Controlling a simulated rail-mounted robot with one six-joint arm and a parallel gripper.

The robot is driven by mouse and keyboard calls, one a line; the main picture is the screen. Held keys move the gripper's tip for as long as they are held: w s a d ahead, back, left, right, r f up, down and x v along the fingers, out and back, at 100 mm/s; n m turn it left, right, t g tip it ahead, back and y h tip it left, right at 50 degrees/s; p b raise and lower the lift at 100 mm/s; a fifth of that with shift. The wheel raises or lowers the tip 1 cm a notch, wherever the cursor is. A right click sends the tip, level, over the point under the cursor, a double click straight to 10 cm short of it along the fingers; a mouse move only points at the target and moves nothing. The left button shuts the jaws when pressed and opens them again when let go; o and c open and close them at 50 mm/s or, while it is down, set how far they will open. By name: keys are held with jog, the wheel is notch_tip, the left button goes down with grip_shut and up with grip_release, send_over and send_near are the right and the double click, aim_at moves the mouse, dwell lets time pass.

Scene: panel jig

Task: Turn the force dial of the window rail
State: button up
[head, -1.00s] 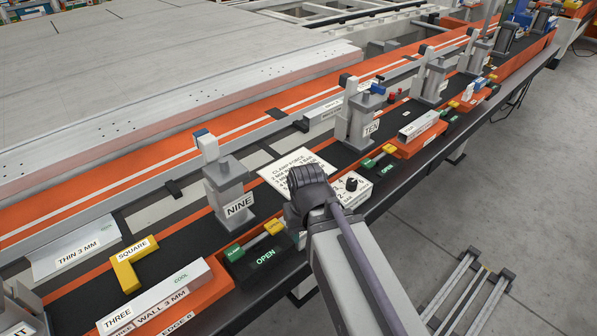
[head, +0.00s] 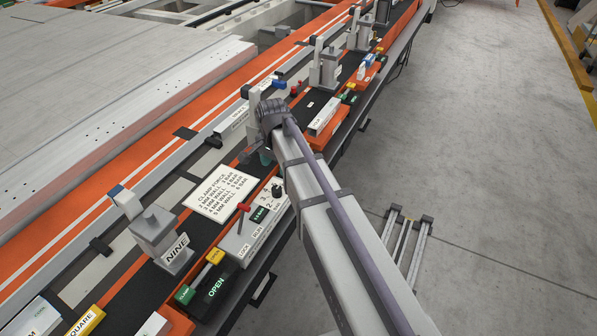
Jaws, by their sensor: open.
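The force dial (head: 277,191) is a small black knob on top of a pale control box (head: 240,243) at the rail's front edge. The box also has a red-tipped lever (head: 243,208) and a small dark green display (head: 260,214), too small to read surely. A white clamp force card (head: 222,192) lies left of the box, listing wall thicknesses and bar values. My gripper (head: 252,154) is just beyond the dial, above the rail and apart from the knob. It is open, seen small and partly hidden by my wrist. My forearm passes right of the dial.
Clamp post NINE (head: 162,238) stands nearer, with a green and yellow OPEN lever unit (head: 207,284) beside it. Another clamp post (head: 262,95) stands right behind my wrist.

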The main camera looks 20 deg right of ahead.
aim_at(277, 188)
jog(key=f+b, duration=1.1)
jog(key=shift+a+f, duration=0.15)
jog(key=shift+a, duration=0.05)
jog(key=c, duration=0.9)
